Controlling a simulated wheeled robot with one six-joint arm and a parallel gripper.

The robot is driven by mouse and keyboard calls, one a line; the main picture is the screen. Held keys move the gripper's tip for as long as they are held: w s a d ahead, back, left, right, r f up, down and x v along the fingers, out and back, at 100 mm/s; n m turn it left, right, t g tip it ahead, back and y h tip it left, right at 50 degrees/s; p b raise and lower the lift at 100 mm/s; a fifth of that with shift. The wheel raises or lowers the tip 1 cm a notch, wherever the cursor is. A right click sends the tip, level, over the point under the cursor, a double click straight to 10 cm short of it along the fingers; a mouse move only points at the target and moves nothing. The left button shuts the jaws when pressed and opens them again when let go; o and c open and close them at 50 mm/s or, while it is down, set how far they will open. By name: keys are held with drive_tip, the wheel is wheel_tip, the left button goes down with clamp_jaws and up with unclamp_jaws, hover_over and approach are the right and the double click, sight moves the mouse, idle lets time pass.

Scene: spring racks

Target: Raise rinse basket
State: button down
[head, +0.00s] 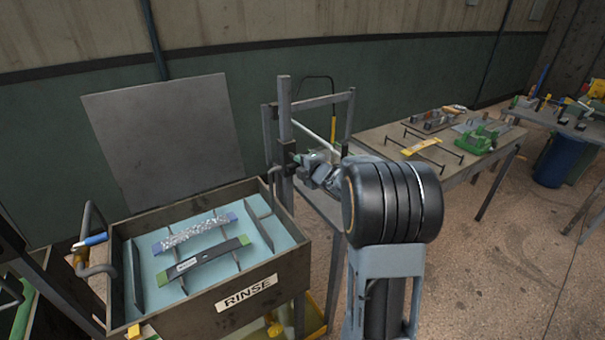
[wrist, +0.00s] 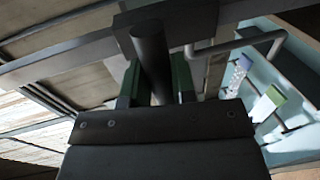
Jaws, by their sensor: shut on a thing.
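The rinse basket shows in the head view as grey upright plates (head: 258,219) inside the tank marked RINSE (head: 206,305). Two bars lie across it in the pale blue liquid: a speckled one with blue ends (head: 195,232) and a dark one with green ends (head: 208,259). My gripper (head: 302,162) is to the right of the tank, by an upright grey post (head: 284,105). In the wrist view, my gripper (wrist: 157,82) is shut on a dark round handle (wrist: 150,45), with green-sided fingers either side. My arm hides part of the frame behind it.
A grey panel (head: 165,135) stands upright behind the tank. A bent grey pipe (head: 91,240) is at the tank's left. A work table (head: 372,138) with tools and a green device (head: 482,138) stands at right, with a blue bin (head: 555,162) farther off.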

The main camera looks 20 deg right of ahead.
drive_tip(key=shift+r+p, duration=0.7)
drive_tip(key=shift+r, duration=1.7)
drive_tip(key=c, duration=0.9)
unclamp_jaws()
drive_tip(key=shift+c, duration=0.2)
drive_tip(key=shift+f, duration=0.2)
drive_tip(key=shift+s, duration=0.35)
drive_tip(key=b+v, duration=0.1)
drive_tip(key=v, duration=1.2)
drive_tip(key=shift+b, duration=0.3)
